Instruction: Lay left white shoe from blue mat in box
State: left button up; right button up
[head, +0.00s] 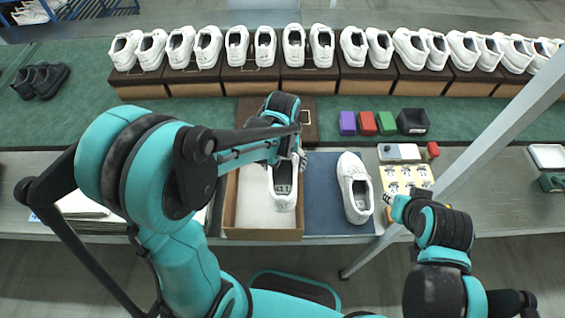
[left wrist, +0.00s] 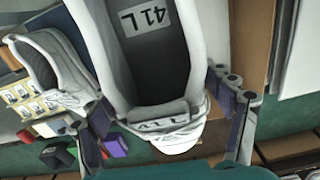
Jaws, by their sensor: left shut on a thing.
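The left white shoe (head: 283,188) is marked "41 L" inside in the left wrist view (left wrist: 150,50). Pale paper lies in the box. The other white shoe (head: 356,190) lies on the blue mat (head: 322,215), right of the box. My right gripper (head: 390,200) is right of the mat; its fingers are too small to read.
A row of white shoes on brown boxes (head: 310,82) lines the back. Purple (head: 347,123), red (head: 367,123) and green (head: 386,122) blocks and a black tray (head: 413,122) stand behind the mat. A sticker sheet (head: 405,178) lies right of it. A slanted grey post (head: 490,135) crosses the right.

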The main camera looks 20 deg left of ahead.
aim_at(283, 171)
pick_arm(q)
jog(key=shift+f+b, duration=5.75)
jog(key=shift+f, duration=1.35)
jog(key=shift+f+b, duration=0.5)
jog(key=shift+f, duration=0.05)
jog(key=o, duration=1.4)
jog(key=shift+o, duration=0.2)
notch_tip(283, 171, up, 12)
jog(key=shift+a+r, duration=0.1)
jog(key=s+t, duration=0.1)
jog(key=s+a+r+t, duration=0.1)
jog(key=s+a+r, duration=0.1)
jog(key=s, duration=0.1)
jog(key=shift+s+a+m+t, duration=0.1)
jog(key=shift+m+t, duration=0.3)
jog(key=shift+s+a+m+t, duration=0.25)
jog(key=shift+s+a+t, duration=0.2)
jog(key=shift+s+t, duration=0.35)
jog(key=shift+s+a+m+t, duration=0.35)
jog(key=shift+s+t, duration=0.3)
jog(key=shift+s, duration=0.25)
jog(key=shift+s+a+m+t, duration=0.2)
jog(key=shift+s+a+t, duration=0.3)
jog(key=shift+s+t, duration=0.3)
